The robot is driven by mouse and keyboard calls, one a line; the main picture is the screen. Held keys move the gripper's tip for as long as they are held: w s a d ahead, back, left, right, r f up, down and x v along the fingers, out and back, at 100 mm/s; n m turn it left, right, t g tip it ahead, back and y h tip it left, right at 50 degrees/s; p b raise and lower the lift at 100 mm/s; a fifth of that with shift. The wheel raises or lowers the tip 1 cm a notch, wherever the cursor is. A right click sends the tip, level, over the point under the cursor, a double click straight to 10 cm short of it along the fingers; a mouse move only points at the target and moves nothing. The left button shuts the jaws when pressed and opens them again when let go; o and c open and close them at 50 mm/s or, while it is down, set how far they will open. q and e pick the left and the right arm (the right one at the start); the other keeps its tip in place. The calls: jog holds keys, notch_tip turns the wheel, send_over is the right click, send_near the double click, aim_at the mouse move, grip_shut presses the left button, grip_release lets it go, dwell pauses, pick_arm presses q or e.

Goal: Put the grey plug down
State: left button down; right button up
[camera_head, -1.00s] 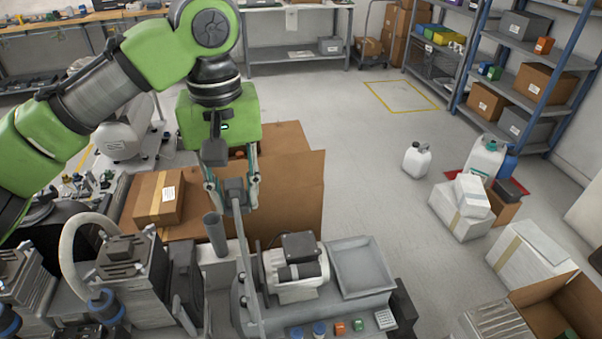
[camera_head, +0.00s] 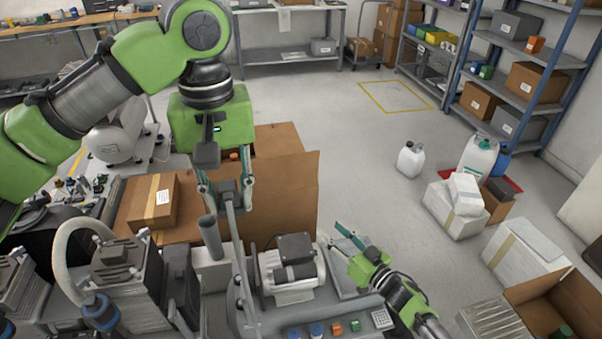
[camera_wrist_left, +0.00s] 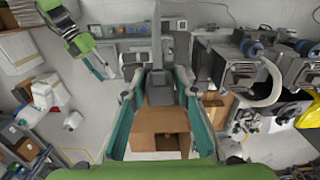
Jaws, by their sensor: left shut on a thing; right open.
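My left gripper (camera_head: 224,196) is shut on the grey plug (camera_head: 229,190) and holds it up above the workbench. A grey cable hangs from the plug to the bench. In the left wrist view the plug (camera_wrist_left: 159,88) sits between the teal fingers, with its cable running away upward. My right gripper (camera_head: 347,240) is open and empty, above the grey tray at the right of the bench. It also shows in the left wrist view (camera_wrist_left: 94,66).
A motor (camera_head: 291,271) stands on the bench with several coloured parts before it. Grey compressor heads (camera_head: 125,265) with a looped hose stand at the left. An open cardboard box (camera_head: 285,190) is behind the bench. White canisters (camera_head: 477,158) stand on the floor at the right.

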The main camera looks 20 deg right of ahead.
jog(key=w+a+r+n+y, duration=0.1)
jog(key=a+r+n+y, duration=0.15)
jog(key=r, duration=0.55)
jog(key=w+a+r+n+y, duration=0.1)
jog(key=r+y, duration=0.3)
jog(key=r, duration=0.4)
jog(key=s+a+r+n+g+y, duration=0.3)
jog(key=a+r+n+y, duration=0.1)
jog(key=r, duration=0.5)
jog(key=n+g+y, duration=0.1)
jog(key=n+g, duration=0.8)
jog(key=g, duration=0.4)
send_near(223, 187)
jog(key=a, duration=1)
jog(key=shift+w+f, duration=0.1)
jog(key=shift+w, duration=0.05)
